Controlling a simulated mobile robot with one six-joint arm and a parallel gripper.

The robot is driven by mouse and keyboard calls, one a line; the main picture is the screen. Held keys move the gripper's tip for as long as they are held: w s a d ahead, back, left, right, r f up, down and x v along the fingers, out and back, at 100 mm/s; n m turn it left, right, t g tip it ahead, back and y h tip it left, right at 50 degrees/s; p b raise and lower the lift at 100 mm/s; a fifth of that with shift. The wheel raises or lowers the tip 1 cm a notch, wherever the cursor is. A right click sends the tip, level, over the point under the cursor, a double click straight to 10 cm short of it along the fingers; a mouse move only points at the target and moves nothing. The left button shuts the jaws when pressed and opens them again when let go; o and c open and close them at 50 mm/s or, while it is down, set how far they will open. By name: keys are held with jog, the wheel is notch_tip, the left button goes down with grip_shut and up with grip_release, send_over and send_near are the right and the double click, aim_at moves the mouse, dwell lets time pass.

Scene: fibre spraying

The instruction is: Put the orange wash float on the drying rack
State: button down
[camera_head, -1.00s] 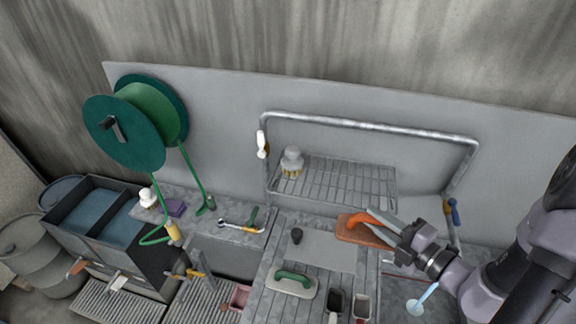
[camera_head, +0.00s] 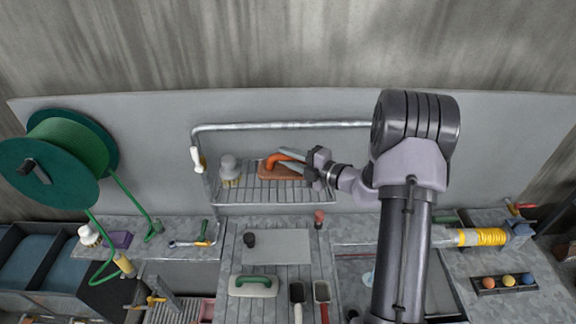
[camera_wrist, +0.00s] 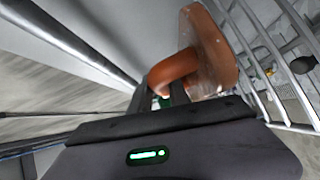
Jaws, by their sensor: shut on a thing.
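The orange wash float (camera_head: 277,172) has an orange handle and a brown-orange board. My gripper (camera_head: 296,158) is shut on its handle. In the head view the float is at the drying rack (camera_head: 270,195), over the middle of the wire shelf. In the wrist view the float (camera_wrist: 205,55) is held at the jaws, with the shelf's wires (camera_wrist: 262,62) beyond it to the right. I cannot tell whether the board touches the wires. The fingertips are partly hidden by the float's handle.
A grey-topped brush (camera_head: 229,170) stands on the rack left of the float. A white-handled tool (camera_head: 197,158) hangs on the rack's left post. The rack's top rail (camera_head: 290,125) runs behind. A green-handled float (camera_head: 253,286) lies on the bench below. Right of the float, my arm covers the rack.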

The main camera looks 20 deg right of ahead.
notch_tip(320, 180, down, 3)
jog(key=shift+s, duration=0.1)
jog(key=shift+f, duration=0.3)
jog(key=c, duration=1.3)
grip_release()
jog(key=shift+o, duration=0.2)
